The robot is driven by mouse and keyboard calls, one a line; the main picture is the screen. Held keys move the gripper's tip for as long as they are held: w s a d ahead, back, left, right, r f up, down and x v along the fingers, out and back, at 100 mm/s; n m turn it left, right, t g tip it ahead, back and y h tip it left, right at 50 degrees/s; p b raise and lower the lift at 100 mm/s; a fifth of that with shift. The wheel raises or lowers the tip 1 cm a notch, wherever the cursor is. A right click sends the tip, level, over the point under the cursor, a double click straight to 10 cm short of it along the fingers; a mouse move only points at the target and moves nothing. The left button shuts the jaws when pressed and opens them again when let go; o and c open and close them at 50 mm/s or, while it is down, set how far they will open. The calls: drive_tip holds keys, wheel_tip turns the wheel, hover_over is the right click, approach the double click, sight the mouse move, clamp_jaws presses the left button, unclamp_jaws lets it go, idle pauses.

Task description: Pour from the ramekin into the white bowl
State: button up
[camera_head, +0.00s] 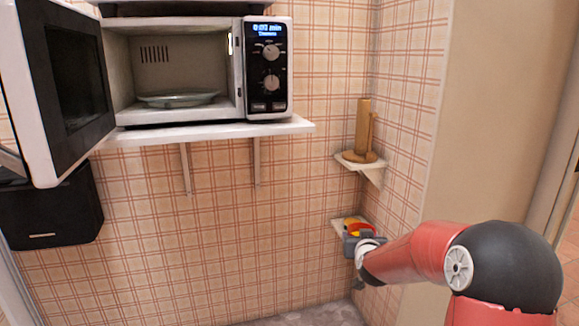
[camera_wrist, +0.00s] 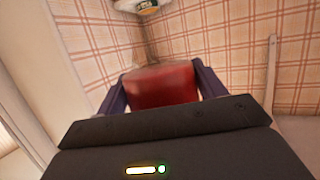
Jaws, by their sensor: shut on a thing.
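A red vessel, seemingly the ramekin (camera_wrist: 163,88), sits between the two dark fingers of my gripper (camera_wrist: 160,76) in the wrist view. My gripper is shut on it. No white bowl can be made out with certainty. A pale thing with a dark green and yellowish part (camera_wrist: 147,5) is cut off at the wrist view's top edge.
A wooden paper-towel holder (camera_head: 362,135) stands on a corner shelf above. An open microwave (camera_head: 265,95) with a glass plate (camera_head: 178,99) inside is on a wall shelf (camera_head: 215,131) at left. The plaid wall between is bare.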

drive_tip(key=s+a+f+n+y, duration=0.1)
drive_tip(key=s+a+f, duration=0.3)
drive_tip(key=f, duration=0.3)
drive_tip(key=shift+s+a, duration=0.3)
drive_tip(key=shift+s, duration=0.45)
